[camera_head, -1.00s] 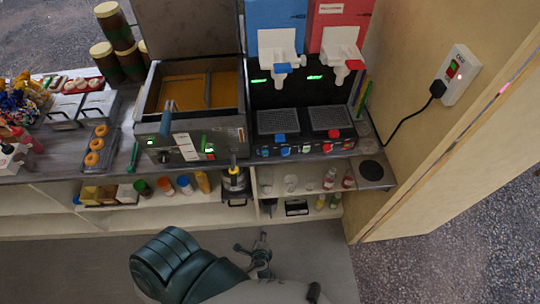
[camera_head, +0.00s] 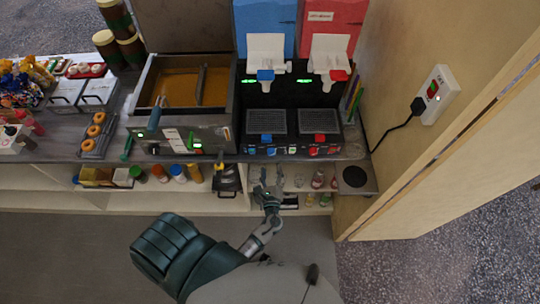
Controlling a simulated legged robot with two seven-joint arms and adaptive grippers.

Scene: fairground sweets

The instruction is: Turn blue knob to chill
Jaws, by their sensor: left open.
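The slush machine stands on the counter with a blue tank (camera_head: 264,17) on the left and a red tank (camera_head: 327,27) on the right. A small blue knob (camera_head: 271,151) is on its low front panel, below the left drip tray (camera_head: 266,121). Its pointer setting is too small to read. My left gripper (camera_head: 267,183) is open and empty, in front of the shelf below the counter edge. It is just below the blue knob in the picture and apart from it. My right gripper is out of view.
A fryer (camera_head: 190,90) with a blue-handled tool (camera_head: 156,113) stands left of the machine. Bottles and jars line the shelf (camera_head: 60,198) below. A wooden wall (camera_head: 400,90) with a socket (camera_head: 437,93) closes the right side. Floor in front is clear.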

